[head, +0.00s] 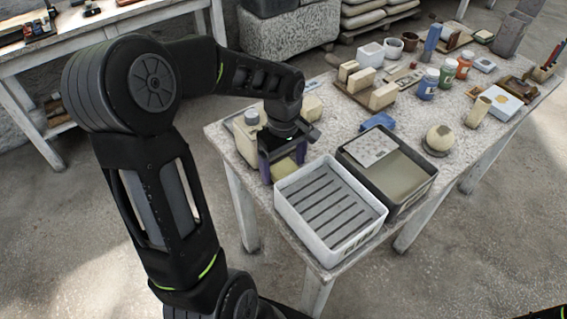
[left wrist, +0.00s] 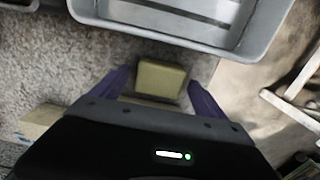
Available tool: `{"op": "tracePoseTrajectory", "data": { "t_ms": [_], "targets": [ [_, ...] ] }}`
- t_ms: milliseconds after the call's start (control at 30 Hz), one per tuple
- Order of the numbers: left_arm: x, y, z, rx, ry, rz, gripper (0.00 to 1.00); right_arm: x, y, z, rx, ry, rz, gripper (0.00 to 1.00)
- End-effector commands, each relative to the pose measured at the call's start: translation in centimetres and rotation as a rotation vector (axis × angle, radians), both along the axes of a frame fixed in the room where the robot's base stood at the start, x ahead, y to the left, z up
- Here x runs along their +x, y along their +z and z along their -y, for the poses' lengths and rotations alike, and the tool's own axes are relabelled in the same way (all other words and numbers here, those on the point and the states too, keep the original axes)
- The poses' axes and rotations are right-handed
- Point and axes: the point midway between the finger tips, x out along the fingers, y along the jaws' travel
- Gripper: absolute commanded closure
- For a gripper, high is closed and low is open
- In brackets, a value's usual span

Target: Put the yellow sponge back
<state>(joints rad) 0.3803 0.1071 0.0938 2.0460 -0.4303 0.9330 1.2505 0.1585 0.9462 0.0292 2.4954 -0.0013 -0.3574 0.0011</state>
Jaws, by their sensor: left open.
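The yellow sponge (left wrist: 161,78) lies on the table, in the left wrist view between the tips of my two purple fingers, with a gap on each side. In the head view the sponge (head: 286,170) shows partly, low behind the fingers. My left gripper (head: 283,160) is open, pointing down over it at the table's near left part. A white tray with dark slots (head: 366,234) stands just right of the sponge; its rim (left wrist: 165,46) shows at the top of the left wrist view. My right gripper is not in view.
A dark tub (head: 408,205) with a speckled pale slab (head: 370,147) stands right of the white tray. A beige bottle (head: 245,138) stands left of the gripper. A blue sponge-like block (head: 378,121), a ball (head: 439,139), jars and blocks stand further back.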

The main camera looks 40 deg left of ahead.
Motion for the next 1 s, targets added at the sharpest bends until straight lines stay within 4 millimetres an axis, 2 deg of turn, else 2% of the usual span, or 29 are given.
{"op": "tracePoseTrajectory", "data": {
  "t_ms": [267,467,700,833,1000],
  "targets": [
    [0.1,1.1,0.0,0.000,0.001,0.002,0.16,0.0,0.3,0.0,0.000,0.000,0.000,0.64],
    [0.1,4.5,-0.1,0.002,0.001,0.006,0.16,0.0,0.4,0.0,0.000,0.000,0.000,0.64],
    [0.1,9.5,-0.1,0.002,0.001,0.005,0.16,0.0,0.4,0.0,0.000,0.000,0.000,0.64],
    [0.1,11.4,0.0,0.000,0.000,0.002,0.16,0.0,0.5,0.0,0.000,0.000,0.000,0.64],
    [0.0,12.3,0.0,0.000,0.000,0.000,0.16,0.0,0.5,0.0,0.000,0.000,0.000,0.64]
  ]
}}
